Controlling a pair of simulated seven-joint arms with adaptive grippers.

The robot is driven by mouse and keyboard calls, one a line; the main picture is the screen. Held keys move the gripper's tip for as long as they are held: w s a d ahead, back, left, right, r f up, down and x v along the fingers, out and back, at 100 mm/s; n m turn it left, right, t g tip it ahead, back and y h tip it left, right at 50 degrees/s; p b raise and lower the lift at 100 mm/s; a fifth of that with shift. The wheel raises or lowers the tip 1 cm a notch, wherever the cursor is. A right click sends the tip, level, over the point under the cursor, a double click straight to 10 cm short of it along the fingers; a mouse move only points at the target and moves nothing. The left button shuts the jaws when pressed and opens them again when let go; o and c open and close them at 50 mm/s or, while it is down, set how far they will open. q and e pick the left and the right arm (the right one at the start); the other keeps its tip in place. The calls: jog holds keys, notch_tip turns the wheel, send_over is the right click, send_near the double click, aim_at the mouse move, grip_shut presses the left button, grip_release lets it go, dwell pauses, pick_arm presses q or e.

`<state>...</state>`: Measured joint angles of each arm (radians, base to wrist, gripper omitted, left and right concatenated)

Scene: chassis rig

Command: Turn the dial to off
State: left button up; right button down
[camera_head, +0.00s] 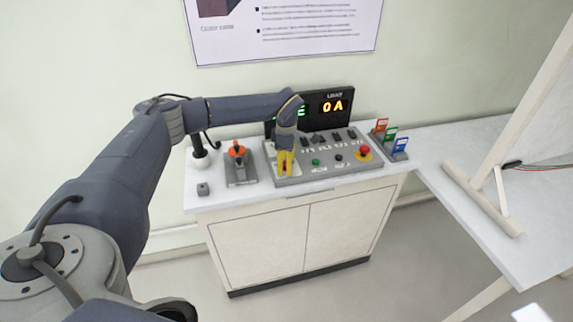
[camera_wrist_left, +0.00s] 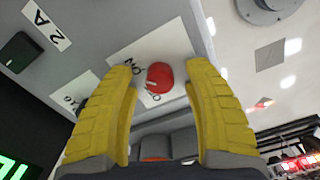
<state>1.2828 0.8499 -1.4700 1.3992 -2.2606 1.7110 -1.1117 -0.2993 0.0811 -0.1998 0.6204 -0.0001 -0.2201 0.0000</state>
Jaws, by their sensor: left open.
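The red round dial (camera_wrist_left: 160,77) sits on a white label plate (camera_wrist_left: 171,55) on the grey control panel, with printed letters beside it. A small mark shows on its face, but I cannot tell for sure which setting it points to. My left gripper (camera_head: 285,168) reaches down over the left part of the control panel (camera_head: 330,170). Its yellow fingers are open, one on each side of the dial in the left wrist view, with a visible gap on both sides. In the head view the fingers mostly hide the dial. My right gripper is not in view.
A display (camera_head: 334,107) behind the panel reads "0 A" in orange; its green part is partly hidden by my arm. A red emergency button (camera_head: 364,152) is at the panel's right. An orange-topped lever (camera_head: 238,150) stands left. Colored tags (camera_head: 390,140) stand right.

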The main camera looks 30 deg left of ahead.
pick_arm(q)
jog(key=shift+f, duration=0.1)
grip_shut()
dwell(0.4)
